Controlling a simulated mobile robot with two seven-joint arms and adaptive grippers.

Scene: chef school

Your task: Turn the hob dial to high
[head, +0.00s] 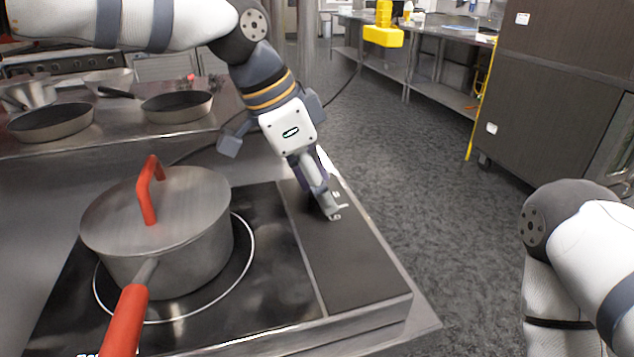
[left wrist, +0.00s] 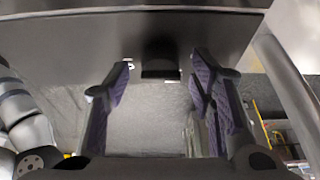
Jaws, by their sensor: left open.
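The hob (head: 265,275) is a black glass plate with a dark control strip (head: 355,265) along its right side. White markings (head: 336,217) show on the strip beside my left gripper (head: 325,205), which points down onto it. In the left wrist view the dial (left wrist: 160,62) is a small dark block on the dark panel. My left gripper (left wrist: 160,80) is open, with one purple-padded finger on each side of the dial and gaps between. In the head view the gripper hides the dial, and I cannot read its setting. My right gripper is out of view.
A lidded steel pot (head: 165,240) with red handles stands on the hob, left of my gripper. Pans (head: 177,106) sit on the counter behind. A dark cabinet (head: 558,90) stands at the right. The floor (head: 430,160) right of the hob is clear.

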